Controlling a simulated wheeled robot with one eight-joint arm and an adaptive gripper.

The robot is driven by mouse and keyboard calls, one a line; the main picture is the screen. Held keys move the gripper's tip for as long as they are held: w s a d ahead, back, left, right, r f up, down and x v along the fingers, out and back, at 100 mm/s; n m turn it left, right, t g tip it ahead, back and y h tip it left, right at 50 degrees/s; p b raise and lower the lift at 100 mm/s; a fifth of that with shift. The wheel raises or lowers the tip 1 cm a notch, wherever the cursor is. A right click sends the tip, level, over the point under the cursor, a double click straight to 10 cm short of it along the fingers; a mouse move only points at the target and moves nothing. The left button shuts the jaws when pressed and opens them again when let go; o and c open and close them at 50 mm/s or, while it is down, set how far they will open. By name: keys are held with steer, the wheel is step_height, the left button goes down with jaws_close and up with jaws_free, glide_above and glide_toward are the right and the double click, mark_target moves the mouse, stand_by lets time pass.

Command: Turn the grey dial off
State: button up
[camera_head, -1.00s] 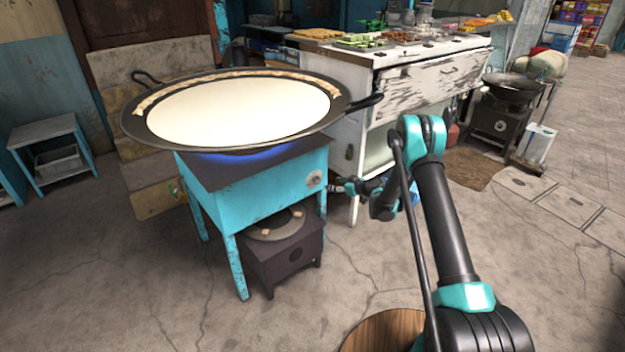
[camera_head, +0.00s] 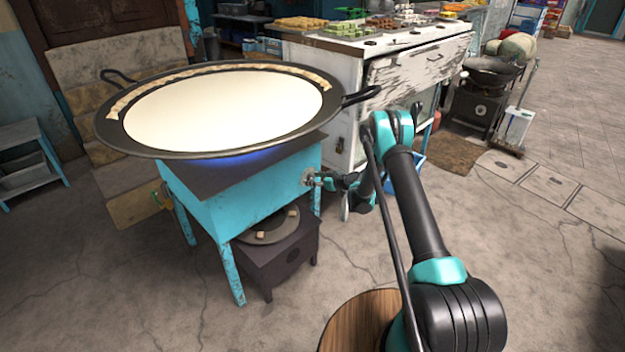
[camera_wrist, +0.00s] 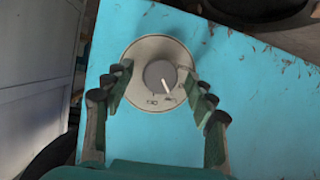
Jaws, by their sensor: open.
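The grey dial (camera_wrist: 161,78) sits on a round pale plate (camera_wrist: 140,100) on the turquoise side of the stove stand. A white pointer line on the dial points to the lower right, toward small markings on the plate. My gripper (camera_wrist: 160,88) is open, its two fingers on either side of the dial with gaps showing. In the head view my gripper (camera_head: 322,181) is at the right end of the turquoise stand (camera_head: 215,198), and the dial is mostly hidden there. A blue flame (camera_head: 245,160) glows under the wide pan (camera_head: 225,108) of white milk.
A worn white cabinet (camera_head: 400,85) with food on top stands behind. A dark burner box (camera_head: 280,255) sits under the stand. The floor in front is clear.

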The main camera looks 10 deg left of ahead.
steer(key=c, duration=1.1)
steer(key=shift+c, duration=0.2)
steer(key=shift+w+d+m+g+y, duration=0.1)
steer(key=shift+m+g+y, duration=0.4)
steer(key=shift+m, duration=0.6)
steer(key=m+g+y, duration=0.1)
steer(key=m, duration=0.2)
steer(key=shift+f+y, duration=0.15)
steer(key=shift+y, duration=0.25)
steer(key=shift+m, duration=0.3)
steer(key=o, duration=1.1)
steer(key=shift+o, duration=0.2)
steer(key=shift+d, duration=0.2)
